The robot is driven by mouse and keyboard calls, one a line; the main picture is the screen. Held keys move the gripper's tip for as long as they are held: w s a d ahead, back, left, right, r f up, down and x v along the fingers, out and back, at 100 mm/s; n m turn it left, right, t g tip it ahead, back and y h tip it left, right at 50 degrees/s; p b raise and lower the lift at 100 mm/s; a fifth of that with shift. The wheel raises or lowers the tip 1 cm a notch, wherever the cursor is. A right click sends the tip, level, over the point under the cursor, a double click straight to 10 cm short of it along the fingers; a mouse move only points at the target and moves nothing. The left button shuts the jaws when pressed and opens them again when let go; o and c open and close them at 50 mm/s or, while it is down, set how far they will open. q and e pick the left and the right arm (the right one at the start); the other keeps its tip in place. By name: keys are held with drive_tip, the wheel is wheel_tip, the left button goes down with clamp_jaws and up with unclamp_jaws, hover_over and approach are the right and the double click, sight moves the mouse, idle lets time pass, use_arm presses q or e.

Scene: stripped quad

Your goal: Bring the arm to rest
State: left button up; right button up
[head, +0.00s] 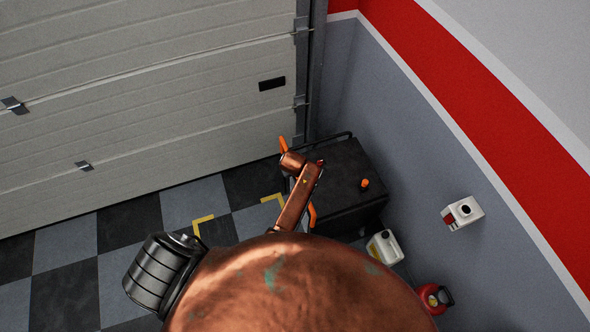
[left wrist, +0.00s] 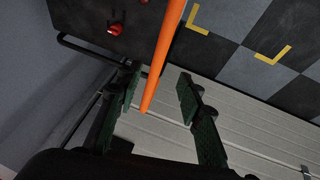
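My left gripper (left wrist: 160,88) shows in the left wrist view with its two dark green-padded fingers wide apart. An orange bar (left wrist: 163,55) runs down the picture and ends in the gap between the fingers, with clear space to the right finger. I cannot tell how far beyond the fingertips the bar lies. In the head view a copper arm link (head: 298,198) reaches to the black cart, and orange pieces (head: 283,144) show on either side of it. The fingers are hidden there. My right gripper is in neither view.
The black cart (head: 345,165) with an orange-red knob (head: 365,183) stands in the corner by the garage door (head: 150,90). A white jug (head: 384,247) and a red can (head: 433,298) stand along the grey wall. Checkered floor (head: 70,240) lies free at left.

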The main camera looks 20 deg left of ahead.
use_arm(q)
drive_tip(key=shift+s+r, duration=0.15)
drive_tip(key=shift+r, duration=0.15)
idle(0.4)
drive_tip(key=s+f+m+g+b, duration=0.1)
drive_tip(key=s+f+m+b, duration=0.15)
drive_tip(key=s+f, duration=0.65)
drive_tip(key=s+a+f+m+h+b, duration=0.1)
drive_tip(key=s+f+m+b, duration=0.2)
drive_tip(key=f, duration=1)
drive_tip(key=s+f+m+g+b, duration=0.1)
drive_tip(key=s+f+b, duration=0.1)
drive_tip(key=s+f, duration=0.8)
drive_tip(key=s+a+f+m+b, duration=0.1)
drive_tip(key=s+f+b, duration=0.1)
drive_tip(key=s+f, duration=0.5)
drive_tip(key=s+a+f+m+g+b, duration=0.1)
drive_tip(key=s+f, duration=0.5)
drive_tip(key=s, duration=0.9)
drive_tip(key=s+a+f+m+b, duration=0.2)
drive_tip(key=s+f, duration=0.5)
drive_tip(key=s, duration=0.4)
drive_tip(key=shift+a+f+g+h+b, duration=0.35)
drive_tip(key=shift+a+b, duration=0.2)
drive_tip(key=shift+b, duration=0.1)
drive_tip(key=shift+w, duration=0.1)
